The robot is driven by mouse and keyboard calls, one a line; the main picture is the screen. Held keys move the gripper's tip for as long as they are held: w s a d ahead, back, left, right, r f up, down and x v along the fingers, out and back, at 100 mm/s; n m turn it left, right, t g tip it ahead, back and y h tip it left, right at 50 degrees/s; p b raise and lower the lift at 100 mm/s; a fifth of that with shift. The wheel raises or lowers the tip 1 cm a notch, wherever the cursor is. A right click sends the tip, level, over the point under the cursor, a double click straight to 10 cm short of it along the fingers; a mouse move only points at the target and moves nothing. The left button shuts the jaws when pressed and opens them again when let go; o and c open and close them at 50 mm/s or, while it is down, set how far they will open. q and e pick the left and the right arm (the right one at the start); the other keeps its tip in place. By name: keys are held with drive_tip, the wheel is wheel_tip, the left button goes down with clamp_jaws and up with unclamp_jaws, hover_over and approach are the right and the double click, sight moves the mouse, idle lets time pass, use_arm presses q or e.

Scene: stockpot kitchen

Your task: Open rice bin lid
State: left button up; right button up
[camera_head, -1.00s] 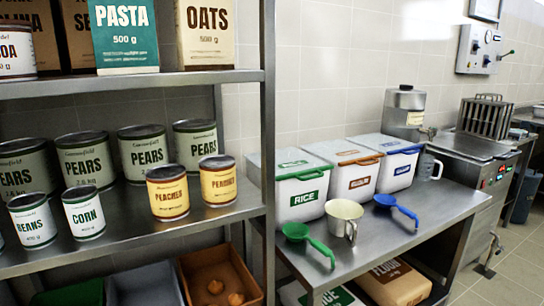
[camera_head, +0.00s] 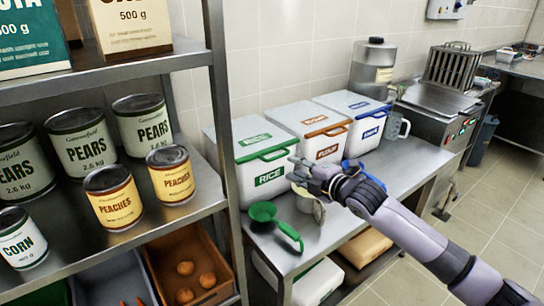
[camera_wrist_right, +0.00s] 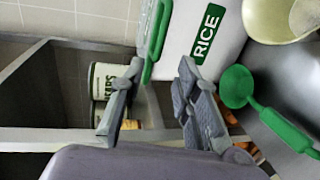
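The rice bin (camera_head: 225,165) is a white box with a green RICE label. It stands at the left end of the steel counter. Its pale lid (camera_head: 247,133) is down, with a green handle (camera_head: 270,151) along the front edge. My right gripper (camera_head: 294,170) is in front of the bin's right front side, with its fingertips a little below handle height. In the right wrist view the fingers (camera_wrist_right: 160,85) are spread and empty, and the green handle (camera_wrist_right: 155,40) shows beyond the gap between them. Whether they touch it I cannot tell. My left gripper is not in view.
A green scoop (camera_head: 268,218) lies before the rice bin. A cream jug (camera_head: 317,209) is partly hidden behind my right gripper. The flour bin (camera_head: 311,127) and a blue-handled bin (camera_head: 358,113) stand right of it. A shelf rack (camera_head: 220,110) stands close on the left.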

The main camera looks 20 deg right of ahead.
sight(274, 158)
drive_tip(key=x, duration=1.1)
clamp_jaws()
idle(0.7)
